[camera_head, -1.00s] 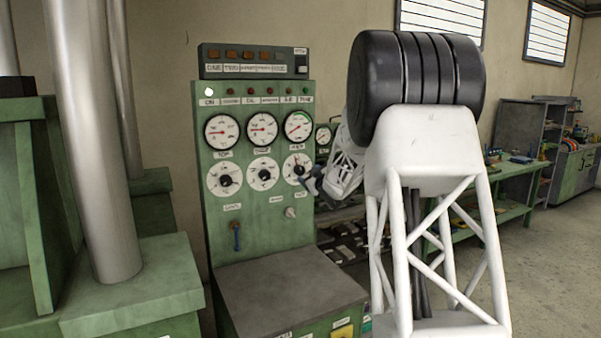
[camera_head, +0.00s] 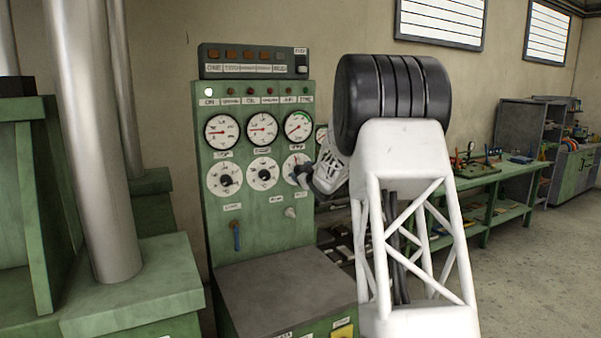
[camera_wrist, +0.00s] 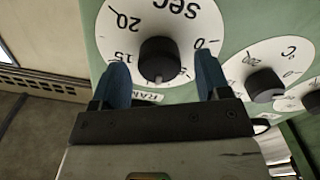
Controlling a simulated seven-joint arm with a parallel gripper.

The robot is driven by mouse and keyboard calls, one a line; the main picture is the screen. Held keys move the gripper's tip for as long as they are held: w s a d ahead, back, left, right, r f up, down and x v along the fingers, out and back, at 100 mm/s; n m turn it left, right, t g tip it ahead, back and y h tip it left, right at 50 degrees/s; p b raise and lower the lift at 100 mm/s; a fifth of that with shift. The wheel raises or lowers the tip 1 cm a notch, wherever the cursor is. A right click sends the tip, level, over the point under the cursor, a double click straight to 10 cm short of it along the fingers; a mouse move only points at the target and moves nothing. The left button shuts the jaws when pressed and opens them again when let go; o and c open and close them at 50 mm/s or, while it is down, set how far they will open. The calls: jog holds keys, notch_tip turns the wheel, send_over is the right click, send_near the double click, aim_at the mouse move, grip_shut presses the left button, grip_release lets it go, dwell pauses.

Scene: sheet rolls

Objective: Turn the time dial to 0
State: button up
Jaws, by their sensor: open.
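The time dial is a round white face (camera_wrist: 185,22) marked "Sec", with 20, 15 and 0 readable, upside down in the wrist view. Its black knob (camera_wrist: 158,60) sits in the centre. A small pale mark shows on the knob's lower edge, towards my gripper. My gripper (camera_wrist: 161,66) is open, with one blue finger on each side of the knob and a gap on both sides. In the head view the dial (camera_head: 289,165) is the right one of the row of white dials, and my gripper (camera_head: 303,176) partly covers it.
A dial marked °C (camera_wrist: 290,55) with its own black knob lies close to the right finger in the wrist view. Gauges (camera_head: 262,129) sit above the dials on the green panel (camera_head: 283,240). A grey ledge (camera_head: 280,290) juts out below.

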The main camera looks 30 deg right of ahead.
jog(key=shift+w, duration=0.75)
jog(key=c, duration=0.9)
jog(key=shift+c, duration=0.2)
